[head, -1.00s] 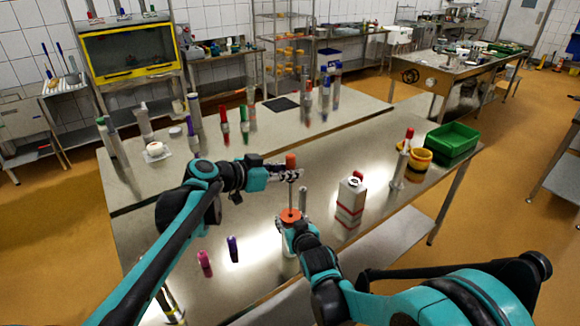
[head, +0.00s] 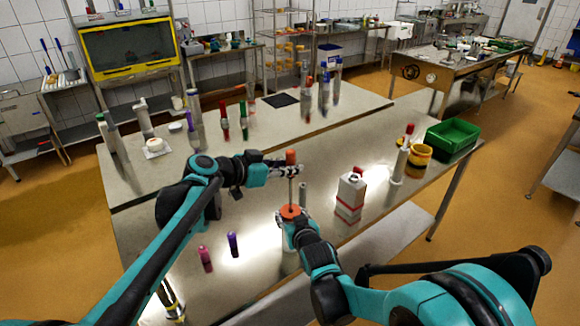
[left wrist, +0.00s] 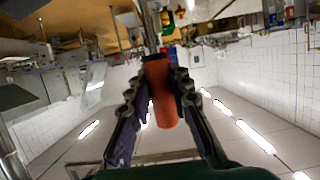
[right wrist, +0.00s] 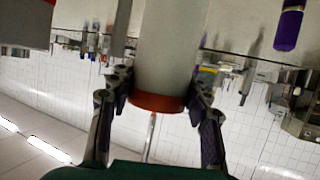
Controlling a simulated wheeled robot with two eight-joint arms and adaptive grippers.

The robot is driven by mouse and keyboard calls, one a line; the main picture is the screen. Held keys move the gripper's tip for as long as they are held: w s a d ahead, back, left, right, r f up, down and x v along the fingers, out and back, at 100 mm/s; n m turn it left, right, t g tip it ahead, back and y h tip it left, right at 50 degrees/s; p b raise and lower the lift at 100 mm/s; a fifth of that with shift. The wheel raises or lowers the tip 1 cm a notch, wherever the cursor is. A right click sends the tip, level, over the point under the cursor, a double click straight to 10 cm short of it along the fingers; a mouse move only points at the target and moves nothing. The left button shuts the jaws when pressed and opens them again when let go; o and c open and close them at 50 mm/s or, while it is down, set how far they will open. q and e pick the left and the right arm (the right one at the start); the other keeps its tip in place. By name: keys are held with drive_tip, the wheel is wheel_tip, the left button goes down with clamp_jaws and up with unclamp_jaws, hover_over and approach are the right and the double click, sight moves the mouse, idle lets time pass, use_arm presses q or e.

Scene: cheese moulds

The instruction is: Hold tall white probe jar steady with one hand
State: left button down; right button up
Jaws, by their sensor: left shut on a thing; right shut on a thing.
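The tall white probe jar (right wrist: 172,45) with an orange-red rim (head: 290,211) stands upright on the near table. My right gripper (head: 291,224) is shut around it just below the rim. A probe with an orange handle (head: 291,157) and a thin rod (head: 291,188) is upright above the jar. My left gripper (head: 280,168) is shut on the handle, which also shows between its fingers in the left wrist view (left wrist: 161,92). The rod meets the jar's rim in the right wrist view (right wrist: 150,135); how deep it reaches inside is hidden.
A white and red carton (head: 350,195) stands right of the jar, with a red-topped white bottle (head: 401,160), a yellow tub (head: 418,160) and a green crate (head: 452,136) beyond. A purple marker (head: 232,244) and a pink one (head: 205,257) are at the left.

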sight(290, 208)
use_arm(q)
drive_tip(key=shift+f, duration=6.55)
drive_tip(key=c, duration=1.3)
unclamp_jaws()
drive_tip(key=v, duration=1.2)
use_arm(e)
drive_tip(key=o, duration=1.3)
drive_tip(key=shift+o, duration=0.2)
